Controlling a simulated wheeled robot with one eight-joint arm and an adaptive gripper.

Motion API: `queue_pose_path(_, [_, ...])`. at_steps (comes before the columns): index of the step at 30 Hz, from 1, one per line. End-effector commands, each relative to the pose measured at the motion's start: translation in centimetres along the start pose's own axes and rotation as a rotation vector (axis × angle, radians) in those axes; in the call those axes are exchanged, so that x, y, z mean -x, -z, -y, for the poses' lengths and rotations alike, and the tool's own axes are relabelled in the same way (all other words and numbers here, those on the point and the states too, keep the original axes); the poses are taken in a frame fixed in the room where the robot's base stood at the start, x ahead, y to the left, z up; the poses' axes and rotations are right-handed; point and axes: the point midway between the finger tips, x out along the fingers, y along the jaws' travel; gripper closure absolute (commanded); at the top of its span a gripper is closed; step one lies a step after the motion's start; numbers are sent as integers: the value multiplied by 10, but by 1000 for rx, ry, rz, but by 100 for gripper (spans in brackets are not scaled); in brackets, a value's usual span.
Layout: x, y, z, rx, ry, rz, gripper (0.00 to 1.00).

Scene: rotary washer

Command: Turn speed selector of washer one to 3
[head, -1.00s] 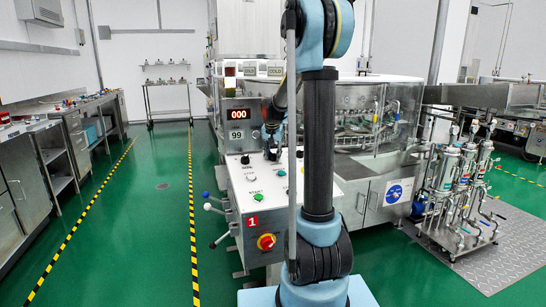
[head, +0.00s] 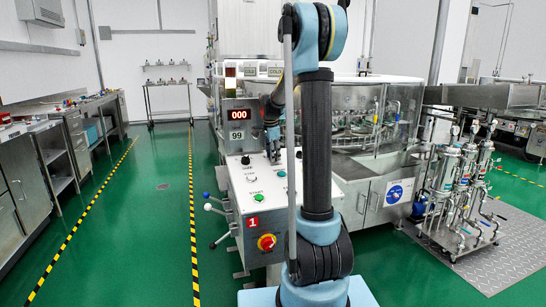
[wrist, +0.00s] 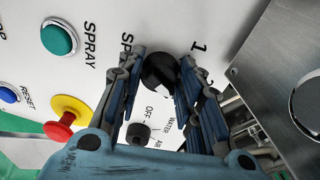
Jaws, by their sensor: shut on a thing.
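Washer one's control panel (head: 242,188) is a white sloped top on a cabinet with a red "1" plate (head: 252,222). In the wrist view the speed selector, a round black knob (wrist: 158,70), sits between the fingertips of my gripper (wrist: 162,72), which is shut on it. A "1" and part of a "2" show beside the knob; the "SP" label is partly hidden by a finger.
A smaller black OFF/WATER/AIR knob (wrist: 138,133) is close to the fingers. A green SPRAY button (wrist: 58,39), a red emergency stop (wrist: 64,121) and a blue RESET button (wrist: 9,94) are on the panel. A metal box (wrist: 285,75) stands right of the gripper. The display (head: 238,114) reads 000.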

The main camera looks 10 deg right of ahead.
Motion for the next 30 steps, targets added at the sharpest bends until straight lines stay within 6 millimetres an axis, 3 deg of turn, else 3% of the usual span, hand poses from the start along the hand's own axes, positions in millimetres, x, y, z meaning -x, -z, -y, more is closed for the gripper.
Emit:
queue_pose_path(12, [0,1,3,-217,-27,17,91])
queue_pose_path(30, [0,1,3,-259,-31,20,91])
